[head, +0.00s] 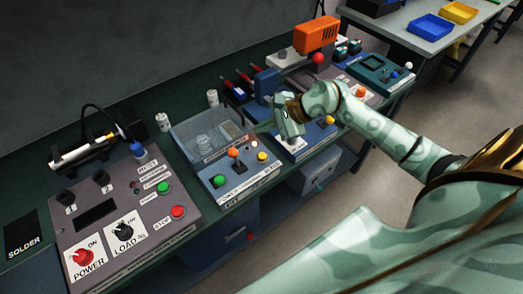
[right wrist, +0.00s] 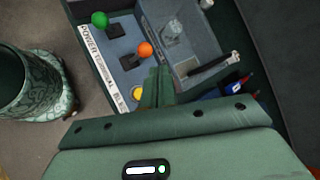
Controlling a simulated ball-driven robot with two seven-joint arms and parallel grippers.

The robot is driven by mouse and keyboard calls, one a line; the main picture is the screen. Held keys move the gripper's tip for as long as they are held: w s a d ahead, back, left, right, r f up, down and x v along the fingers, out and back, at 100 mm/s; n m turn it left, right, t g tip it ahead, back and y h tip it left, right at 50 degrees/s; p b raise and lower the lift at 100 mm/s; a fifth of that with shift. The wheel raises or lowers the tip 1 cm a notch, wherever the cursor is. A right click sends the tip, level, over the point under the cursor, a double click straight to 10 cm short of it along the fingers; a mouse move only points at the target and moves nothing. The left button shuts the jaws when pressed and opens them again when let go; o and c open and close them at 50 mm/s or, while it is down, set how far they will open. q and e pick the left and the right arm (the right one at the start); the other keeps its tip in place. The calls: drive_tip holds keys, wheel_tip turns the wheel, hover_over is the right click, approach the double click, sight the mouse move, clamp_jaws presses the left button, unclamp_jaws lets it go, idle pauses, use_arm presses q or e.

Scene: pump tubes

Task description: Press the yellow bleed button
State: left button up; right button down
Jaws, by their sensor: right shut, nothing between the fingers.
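The yellow bleed button (head: 262,156) is a small round cap at the right end of the blue-grey panel (head: 243,178), beside an orange-topped lever (head: 233,153). In the right wrist view the yellow button (right wrist: 137,94) lies just left of my fingers, partly hidden by them. My right gripper (head: 260,128) is shut and empty, above and beyond the button in the head view. In the right wrist view its fingertips (right wrist: 158,70) point toward the panel. I cannot tell the exact gap, but no pressing shows. My left gripper is not in view.
A green-topped lever (head: 214,181) stands on the same panel. A clear-walled bin (head: 205,138) sits behind it. To the left is a grey power box (head: 125,215) with knobs and a red stop button (head: 178,212). Blue fixtures and red-handled tools crowd the right.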

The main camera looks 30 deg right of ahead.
sight(266, 156)
drive_tip(key=shift+s+d+f+n+h, duration=0.1)
drive_tip(key=shift+d+f+n+h, duration=0.15)
drive_tip(key=shift+d, duration=0.3)
wheel_tip(266, 156, down, 9)
drive_tip(key=b, duration=0.6)
drive_tip(key=shift+r, duration=0.1)
drive_tip(key=shift+r, duration=0.1)
idle(1.7)
drive_tip(key=shift+f+b, duration=0.3)
drive_tip(key=shift+f, duration=0.15)
